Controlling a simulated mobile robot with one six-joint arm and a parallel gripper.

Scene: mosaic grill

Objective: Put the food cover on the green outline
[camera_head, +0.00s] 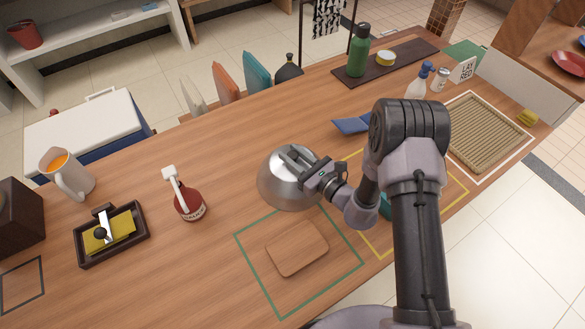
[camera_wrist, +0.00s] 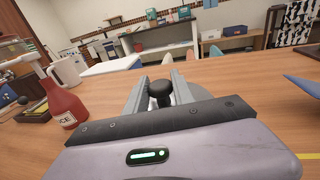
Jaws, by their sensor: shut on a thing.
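The food cover (camera_head: 284,190) is a silver metal dome with a dark knob (camera_wrist: 160,92) on top. My gripper (camera_head: 294,158) is shut on it at the knob. In the wrist view the two jaws (camera_wrist: 158,90) stand on either side of the knob. The cover is at the upper edge of the green outline (camera_head: 342,237), mostly beyond it; I cannot tell whether it touches the table. A wooden board (camera_head: 297,248) lies inside the green outline. My gripper and wrist hide part of the cover's right side.
A red sauce bottle (camera_head: 189,203) stands left of the cover, also in the wrist view (camera_wrist: 63,100). A yellow outline (camera_head: 454,182) lies to the right, partly behind my arm. A blue folded item (camera_head: 351,125) is beyond it.

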